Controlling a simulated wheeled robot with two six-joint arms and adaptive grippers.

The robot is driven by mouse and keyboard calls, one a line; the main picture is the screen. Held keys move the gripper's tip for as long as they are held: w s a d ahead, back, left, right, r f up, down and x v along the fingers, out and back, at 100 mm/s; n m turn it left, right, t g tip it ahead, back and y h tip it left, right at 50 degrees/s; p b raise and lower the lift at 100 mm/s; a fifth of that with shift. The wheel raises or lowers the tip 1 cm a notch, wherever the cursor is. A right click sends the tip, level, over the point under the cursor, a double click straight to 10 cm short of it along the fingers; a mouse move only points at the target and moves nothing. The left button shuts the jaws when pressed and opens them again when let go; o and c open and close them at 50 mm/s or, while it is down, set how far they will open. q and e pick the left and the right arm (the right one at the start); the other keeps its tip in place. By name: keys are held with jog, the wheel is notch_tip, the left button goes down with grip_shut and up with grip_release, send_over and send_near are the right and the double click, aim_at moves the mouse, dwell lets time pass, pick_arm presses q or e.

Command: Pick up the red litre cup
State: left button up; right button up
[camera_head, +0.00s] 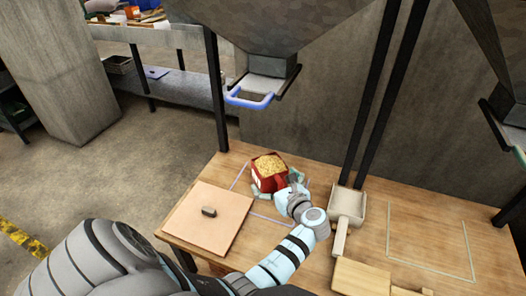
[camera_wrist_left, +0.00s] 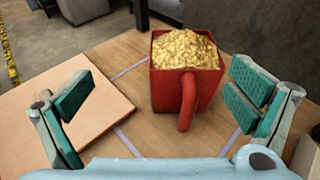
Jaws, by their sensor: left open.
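The red litre cup (camera_head: 266,181) stands upright on the wooden table, inside a pale outlined square, heaped with golden grain. In the left wrist view the cup (camera_wrist_left: 163,92) stands ahead of my gripper, with its red handle (camera_wrist_left: 187,103) facing me. My left gripper (camera_head: 279,188) is at the cup's near side in the head view. In the left wrist view its teal-padded fingers (camera_wrist_left: 160,95) are spread wide, one on each side of the cup, with gaps to it. My right gripper is not in view.
A tan board (camera_head: 205,226) with a small dark block (camera_head: 209,211) lies left of the cup. A pale scoop (camera_head: 346,206) lies to the right. A hopper chute with a blue handle (camera_head: 249,98) hangs above and behind the cup. Bare table lies inside the right outlined square (camera_head: 430,245).

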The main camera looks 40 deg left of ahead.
aim_at(276, 177)
pick_arm(q)
jog(key=w+d, duration=0.2)
jog(key=d, duration=0.2)
jog(key=shift+g+h, duration=0.3)
jog(key=shift+h, duration=0.1)
jog(key=b+x, duration=0.4)
jog(key=x, duration=0.4)
jog(key=shift+s+r, duration=0.1)
jog(key=shift+r, duration=0.1)
jog(key=b+x, duration=0.4)
jog(key=x, duration=0.1)
jog(key=shift+w, duration=0.3)
jog(key=shift+w+a, duration=0.15)
jog(key=shift+a, duration=0.15)
jog(key=shift+c, duration=0.2)
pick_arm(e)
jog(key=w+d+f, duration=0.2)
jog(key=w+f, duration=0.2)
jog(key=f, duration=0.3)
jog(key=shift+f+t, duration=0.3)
pick_arm(q)
jog(key=shift+d+r, duration=0.1)
jog(key=shift+r, duration=0.05)
jog(key=c, duration=1.8)
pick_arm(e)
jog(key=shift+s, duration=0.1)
